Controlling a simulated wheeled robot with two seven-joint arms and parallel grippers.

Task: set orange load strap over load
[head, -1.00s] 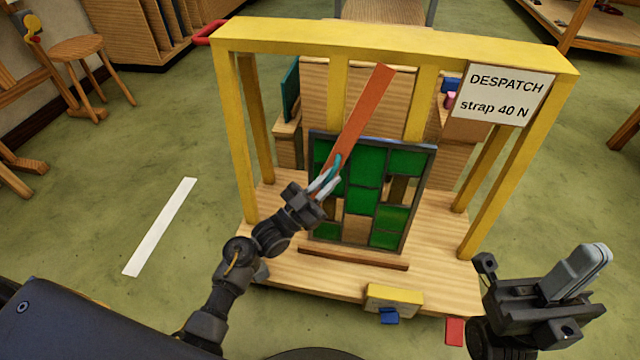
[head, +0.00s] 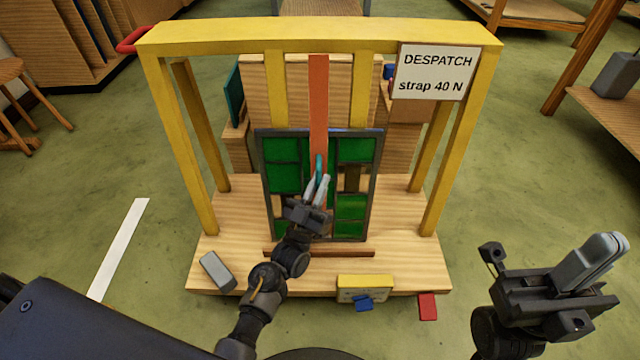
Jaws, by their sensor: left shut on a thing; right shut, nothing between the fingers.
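The orange load strap (head: 318,95) is a flat band hanging nearly straight down from the top of the yellow frame, in front of the leaded panel. My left gripper (head: 318,185) is shut on the strap's lower end, at a teal part, in front of the panel's middle. The load, a leaded panel (head: 355,208) with green panes and dark lead lines, stands upright on the wooden base. The strap and my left gripper hide its middle. My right gripper (head: 605,250) is shut and empty at the lower right, apart from the stand.
A yellow frame (head: 190,38) with a sign (head: 433,72) reading "DESPATCH strap 40 N" spans the wooden base (head: 215,240). A wooden strip (head: 318,254) lies before the panel. A yellow box (head: 365,283), a blue piece (head: 362,304) and a red block (head: 428,306) sit in front.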

